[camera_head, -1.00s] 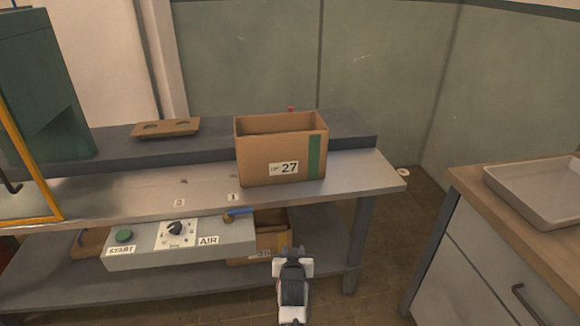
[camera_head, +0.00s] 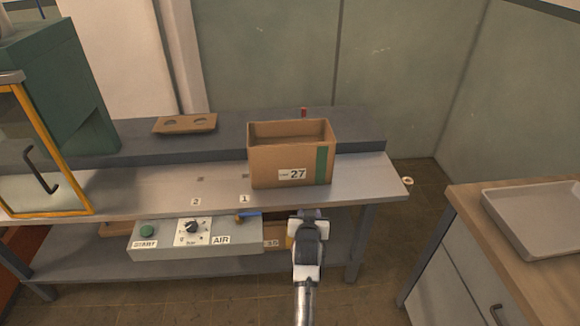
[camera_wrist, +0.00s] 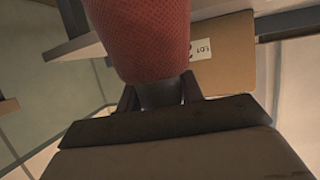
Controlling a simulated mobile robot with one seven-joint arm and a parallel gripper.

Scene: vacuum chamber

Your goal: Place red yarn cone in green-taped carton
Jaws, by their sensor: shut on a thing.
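The green-taped carton (camera_head: 267,166) stands upright and open-topped on the metal bench, with a green strip on its right front and a label reading 27. My gripper (camera_head: 308,213) is in front of the bench, below and in front of this carton. In the wrist view, my gripper (camera_wrist: 160,93) is shut on the red yarn cone (camera_wrist: 140,40) by its narrow grey end. The cone is hidden behind my wrist in the head view. A carton (camera_wrist: 228,55) with a label shows behind the cone in the wrist view.
A raised grey shelf runs behind the carton, with a brown two-hole holder (camera_head: 185,124) on it. A small red thing (camera_head: 303,112) shows behind the carton. A control box (camera_head: 190,240) hangs below the bench front. A counter with a grey tray (camera_head: 535,215) stands at right.

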